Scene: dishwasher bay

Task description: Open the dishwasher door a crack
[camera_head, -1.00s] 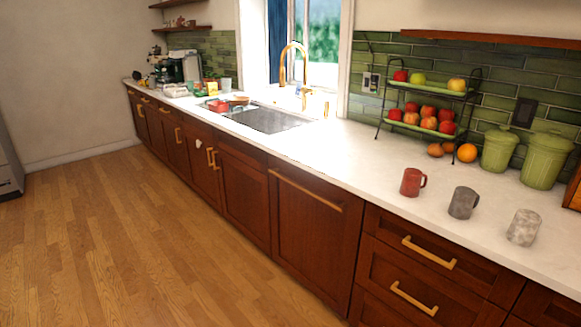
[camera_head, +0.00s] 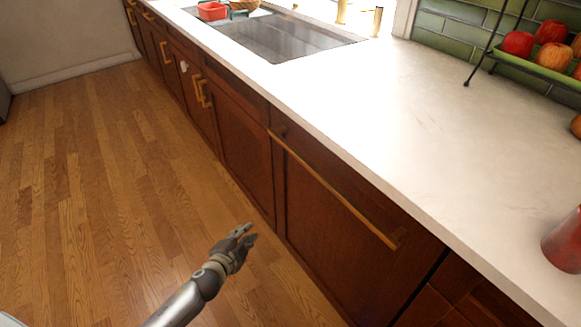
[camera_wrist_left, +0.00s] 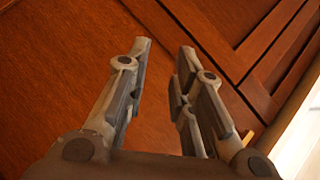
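The dishwasher door (camera_head: 330,225) is a reddish-brown wood panel under the counter, closed flush with the cabinets. Its long brass bar handle (camera_head: 332,188) runs along the top of the panel. My left gripper (camera_head: 243,236) is in front of the cabinets, left of the door and lower than the handle, touching nothing that I can see. In the left wrist view my left gripper (camera_wrist_left: 162,65) has its two fingers apart with nothing between them, facing brown wood panels (camera_wrist_left: 60,60). My right gripper is not in view.
The white counter (camera_head: 400,120) overhangs above the door. A sink (camera_head: 280,40), a red mug (camera_head: 563,243) and a rack of apples (camera_head: 550,60) are on it. Cabinets with brass handles (camera_head: 204,93) continue to the left. The wooden floor (camera_head: 90,190) is clear.

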